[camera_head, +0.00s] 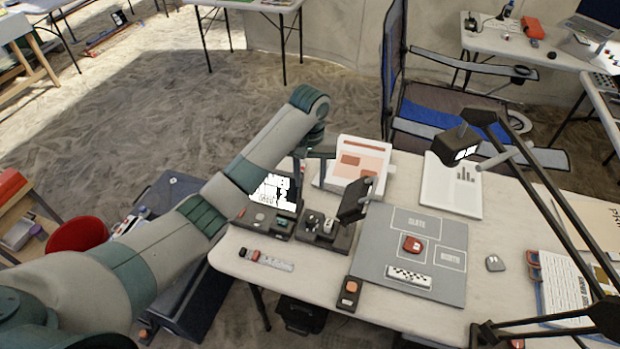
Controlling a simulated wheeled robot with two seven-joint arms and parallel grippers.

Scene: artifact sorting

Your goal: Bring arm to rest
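My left arm reaches in from the left across the table's (375,308) left end. Its wrist is bent downward, and my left gripper (316,152) hangs over the far left part of the table, in front of a white and orange sheet on a stand (362,160). The fingers are small and dark, so I cannot tell whether they are open or shut. My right gripper is not in view. A grey mat (378,262) marked with outlined areas lies on the table. On it are a red piece (412,244) and a white speckled bar (408,277).
A black desk lamp (458,148) stands at the right. Dark trays with small parts (325,232) and a small screen (272,195) sit at the left, below my arm. A mouse (495,263) lies right of the mat. A blue folding chair (440,115) stands behind.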

